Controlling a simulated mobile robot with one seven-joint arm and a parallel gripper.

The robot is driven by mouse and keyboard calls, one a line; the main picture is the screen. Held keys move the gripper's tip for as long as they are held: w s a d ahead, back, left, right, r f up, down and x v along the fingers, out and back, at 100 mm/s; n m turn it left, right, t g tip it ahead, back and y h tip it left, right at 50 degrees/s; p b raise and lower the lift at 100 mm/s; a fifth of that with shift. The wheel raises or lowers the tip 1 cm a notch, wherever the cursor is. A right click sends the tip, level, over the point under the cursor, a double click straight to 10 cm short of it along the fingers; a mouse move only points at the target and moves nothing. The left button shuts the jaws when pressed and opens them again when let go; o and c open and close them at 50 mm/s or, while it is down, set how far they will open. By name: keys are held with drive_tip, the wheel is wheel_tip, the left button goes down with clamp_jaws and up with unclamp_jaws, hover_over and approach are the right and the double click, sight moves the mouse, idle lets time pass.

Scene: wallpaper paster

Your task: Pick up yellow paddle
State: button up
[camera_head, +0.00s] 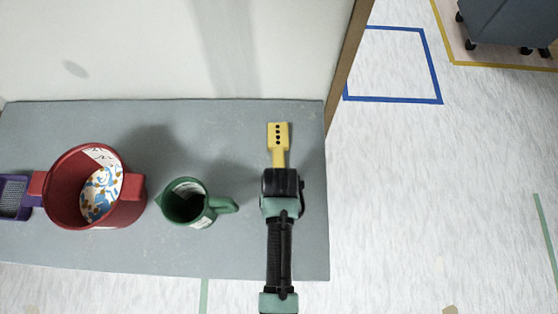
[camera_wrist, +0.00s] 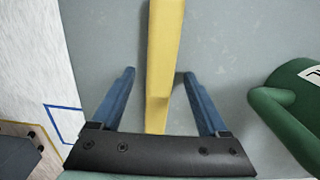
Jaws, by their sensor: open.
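The yellow paddle (camera_head: 278,137) lies near the right end of the grey table, its broad end with several dark holes pointing toward the wall. My arm covers the rest of it in the head view. In the wrist view, the paddle's long yellow handle (camera_wrist: 163,60) runs between the two blue fingers of my gripper (camera_wrist: 158,75). The gripper is open, with a gap on both sides of the handle. The fingers do not appear to touch it. The broad end is out of the wrist view.
Further left are a red pot (camera_head: 70,212) and a purple grater (camera_head: 14,198). The grey table (camera_head: 240,150) ends just right of the paddle.

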clamp_jaws()
idle(0.3)
wheel_tip(320, 180, up, 10)
drive_tip(key=c, duration=0.6)
unclamp_jaws()
clamp_jaws()
